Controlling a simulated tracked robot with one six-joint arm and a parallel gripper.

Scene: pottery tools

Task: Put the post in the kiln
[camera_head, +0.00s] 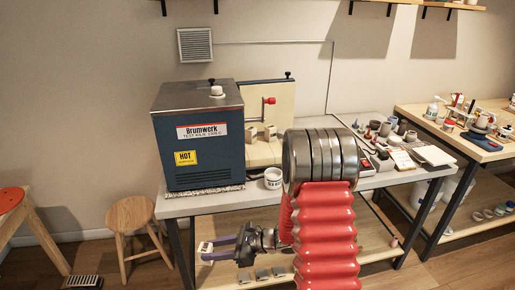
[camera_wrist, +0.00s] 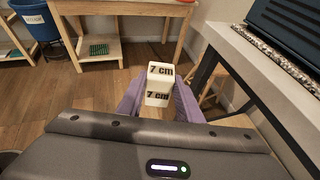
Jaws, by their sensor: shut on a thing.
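The post is a white block marked "7 cm" (camera_wrist: 158,86). My gripper (camera_wrist: 158,101) is shut on it, with purple fingers on its two sides. In the head view the post (camera_head: 205,247) shows small at the tips of my gripper (camera_head: 207,249), low in front of the worktable and below its top. The kiln (camera_head: 200,140) is a blue box with a grey top, labelled "Brumwerk", at the left end of the table. A cream panel with blue edging and a red knob (camera_head: 270,102) stands to its right. The kiln's inside is hidden from this view.
The grey worktable (camera_head: 195,205) has a lower shelf with small grey blocks (camera_head: 262,273). A white labelled cup (camera_head: 273,178) stands right of the kiln. Small pots and tools crowd the table's right. A wooden stool (camera_head: 130,217) stands left. My arm hides the table's middle.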

